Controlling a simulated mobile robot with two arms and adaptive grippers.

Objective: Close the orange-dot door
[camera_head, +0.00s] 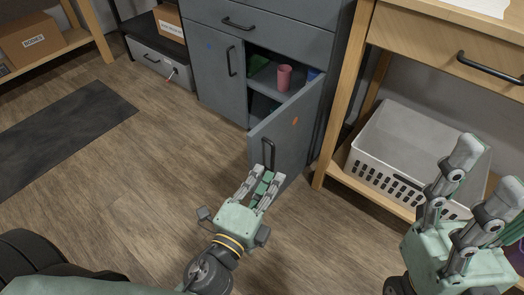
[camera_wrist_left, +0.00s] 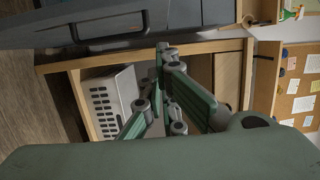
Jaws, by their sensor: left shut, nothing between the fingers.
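The orange-dot door (camera_head: 290,125) is the grey right-hand door of the lower cabinet. It stands open, swung out towards me, with an orange dot near its top and a dark vertical handle. My left gripper (camera_head: 267,176) is at the lower part of this door, close to the handle; whether it touches cannot be told. Its fingers are shut and empty, and in the left wrist view they come together (camera_wrist_left: 163,52) beside the grey door (camera_wrist_left: 62,14) and its handle. My right gripper (camera_head: 487,172) is open and empty at the lower right, away from the door.
The blue-dot door (camera_head: 208,62) beside it is closed. A pink cup (camera_head: 284,78) stands on the cabinet shelf. A wooden table with a white basket (camera_head: 400,140) on its lower shelf is close on the right. The floor left of the door is clear, with a dark mat (camera_head: 62,130).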

